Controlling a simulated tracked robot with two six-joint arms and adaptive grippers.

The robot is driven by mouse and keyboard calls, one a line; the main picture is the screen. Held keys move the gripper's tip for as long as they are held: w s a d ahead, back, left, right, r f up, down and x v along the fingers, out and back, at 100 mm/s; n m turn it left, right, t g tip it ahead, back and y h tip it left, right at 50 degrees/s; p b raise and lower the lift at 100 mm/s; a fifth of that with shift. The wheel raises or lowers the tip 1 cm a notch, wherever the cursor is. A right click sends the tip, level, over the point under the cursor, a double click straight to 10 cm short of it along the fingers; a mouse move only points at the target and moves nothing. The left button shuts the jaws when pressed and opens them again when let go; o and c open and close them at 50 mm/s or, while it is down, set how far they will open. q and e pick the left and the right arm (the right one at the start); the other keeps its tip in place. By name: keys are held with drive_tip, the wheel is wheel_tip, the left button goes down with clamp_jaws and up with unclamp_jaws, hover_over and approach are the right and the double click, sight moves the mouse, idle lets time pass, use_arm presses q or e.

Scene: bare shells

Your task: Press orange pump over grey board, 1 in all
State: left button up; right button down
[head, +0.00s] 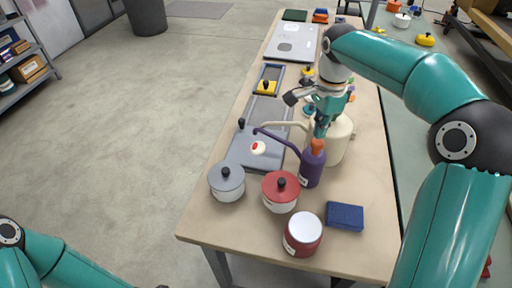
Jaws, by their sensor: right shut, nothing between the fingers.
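A purple bottle (312,169) stands upright on the table, topped by an orange pump head (317,146). Its long purple spout reaches left over the grey board (246,154). A small white thing with a red top (258,148) is on the board, near the spout's end. My right gripper (320,130) is shut and empty, pointing down just above the orange pump head; I cannot tell whether it touches. A cream bottle (337,142) with a cream spout stands right behind the purple one, partly hidden by my gripper. My left gripper is out of view; only its arm shows at lower left.
A grey pot (227,184), a red pot (280,192), a red jar (302,235) and a blue block (345,216) stand at the table's near end. A yellow-handled item (266,87) and a light tray (291,42) lie farther back. The table's right strip is clear.

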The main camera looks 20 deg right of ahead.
wheel_tip(320, 180, up, 6)
drive_tip(key=p, duration=0.5)
idle(0.5)
